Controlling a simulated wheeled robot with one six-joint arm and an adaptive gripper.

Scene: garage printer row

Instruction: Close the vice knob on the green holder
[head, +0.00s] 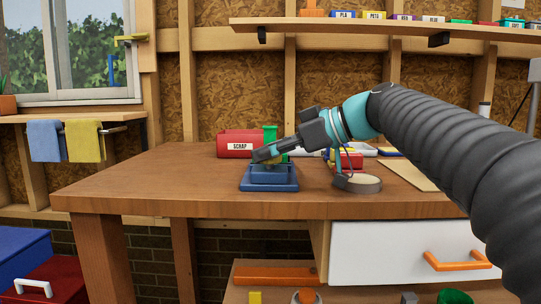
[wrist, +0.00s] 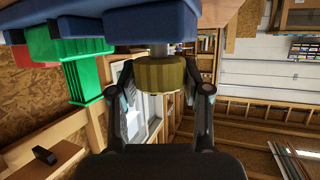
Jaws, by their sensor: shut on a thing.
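The vice (head: 268,186) is a blue block on a wide base near the front edge of the workbench. Its ribbed yellow knob (wrist: 160,74) sits below the blue body (wrist: 155,22) in the wrist view, on a short grey shaft. The green holder (head: 270,133) stands upright just behind my gripper in the head view. In the wrist view a ribbed green piece (wrist: 88,75) shows left of the knob. I cannot tell if it touches the vice. My gripper (head: 265,156) is shut on the knob, one finger on each side. In the head view my gripper mostly hides the knob.
A red SCRAP bin (head: 236,144) stands behind the vice on the workbench (head: 140,185). A grey tape roll (head: 357,183) lies to the right, with a small red bin (head: 352,161) behind it. The bench left of the vice is clear.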

